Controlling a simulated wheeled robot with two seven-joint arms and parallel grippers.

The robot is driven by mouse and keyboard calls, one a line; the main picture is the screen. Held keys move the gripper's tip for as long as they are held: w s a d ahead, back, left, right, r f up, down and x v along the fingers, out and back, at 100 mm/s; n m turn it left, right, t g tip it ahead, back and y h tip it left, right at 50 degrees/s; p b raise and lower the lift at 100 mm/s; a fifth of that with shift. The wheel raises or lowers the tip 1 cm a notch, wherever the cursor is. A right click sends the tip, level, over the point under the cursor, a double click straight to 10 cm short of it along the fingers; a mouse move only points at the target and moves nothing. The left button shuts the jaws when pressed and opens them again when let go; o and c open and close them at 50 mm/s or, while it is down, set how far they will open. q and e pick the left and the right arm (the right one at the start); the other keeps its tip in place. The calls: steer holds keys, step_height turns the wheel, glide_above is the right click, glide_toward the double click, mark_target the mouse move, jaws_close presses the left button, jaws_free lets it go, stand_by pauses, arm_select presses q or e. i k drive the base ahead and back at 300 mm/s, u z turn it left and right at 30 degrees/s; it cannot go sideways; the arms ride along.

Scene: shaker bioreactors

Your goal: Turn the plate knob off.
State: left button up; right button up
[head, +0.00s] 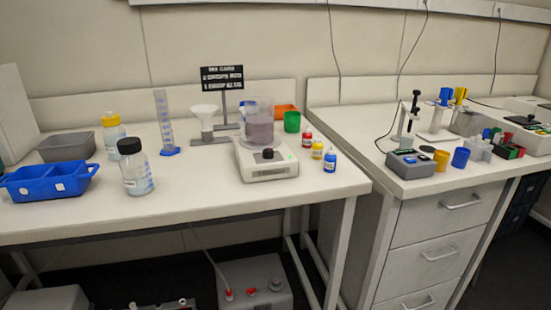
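A white hot plate or stirrer (265,168) stands near the right end of the left bench. Its black knob (268,154) is on the front face, with a small green light to the right of it. I cannot read the knob's setting. A clear beaker (260,128) with purplish contents stands on top of the plate. Neither of my grippers shows in the head view.
Small red, yellow and blue bottles (329,161) stand just right of the plate. A funnel stand (205,125) is to its left. The bench (200,195) is clear in front. A separate drawer bench (432,235) holds more equipment at the right.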

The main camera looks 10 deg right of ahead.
mark_target(267, 153)
steer(key=z, duration=1.35)
steer(key=i, duration=0.8)
steer(key=u, duration=1)
